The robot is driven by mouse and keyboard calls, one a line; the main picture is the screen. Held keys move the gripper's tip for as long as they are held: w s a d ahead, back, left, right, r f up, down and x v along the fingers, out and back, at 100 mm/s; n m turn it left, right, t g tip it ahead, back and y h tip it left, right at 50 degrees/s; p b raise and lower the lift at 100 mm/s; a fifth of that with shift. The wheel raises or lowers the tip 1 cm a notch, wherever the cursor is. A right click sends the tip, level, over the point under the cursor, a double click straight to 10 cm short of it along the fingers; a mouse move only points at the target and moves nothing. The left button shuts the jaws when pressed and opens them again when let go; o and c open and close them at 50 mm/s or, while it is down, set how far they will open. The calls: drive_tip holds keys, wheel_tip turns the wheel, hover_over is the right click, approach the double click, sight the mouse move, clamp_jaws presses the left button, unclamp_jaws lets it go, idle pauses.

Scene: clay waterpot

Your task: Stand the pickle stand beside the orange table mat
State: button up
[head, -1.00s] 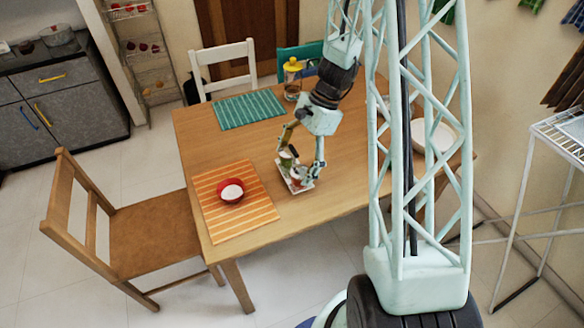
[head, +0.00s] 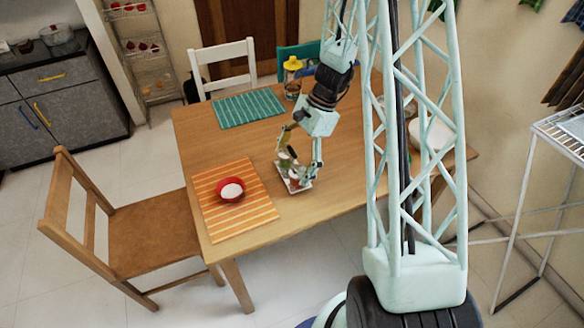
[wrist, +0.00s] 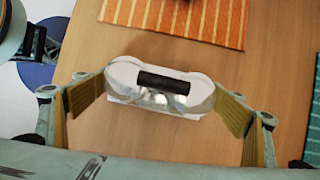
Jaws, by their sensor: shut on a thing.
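The pickle stand (head: 294,187) has a white tray base and small jars. It is upright just right of the orange table mat (head: 262,212), with a narrow strip of bare wood between them. In the wrist view the stand (wrist: 123,78) appears from above as a white shape with a dark bar, and the striped mat (wrist: 185,17) lies beyond it. My gripper (head: 299,170) points down and is shut on the stand, with a tan finger pad on each side. Whether the tray rests fully on the table cannot be told.
A red bowl (head: 231,189) with white contents sits on the orange mat. A teal striped mat (head: 248,108) and a yellow-topped jar (head: 292,75) are at the back of the table (head: 215,150). A wooden chair (head: 150,225) stands at left. Wood is clear around the stand.

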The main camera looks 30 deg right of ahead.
drive_tip(key=shift+f, duration=0.4)
drive_tip(key=shift+f, duration=0.15)
drive_tip(key=o, duration=1.1)
drive_tip(key=shift+c, duration=0.2)
drive_tip(key=p+v, duration=0.2)
drive_tip(key=v, duration=1)
drive_tip(key=shift+p, duration=0.3)
drive_tip(key=shift+r, duration=0.3)
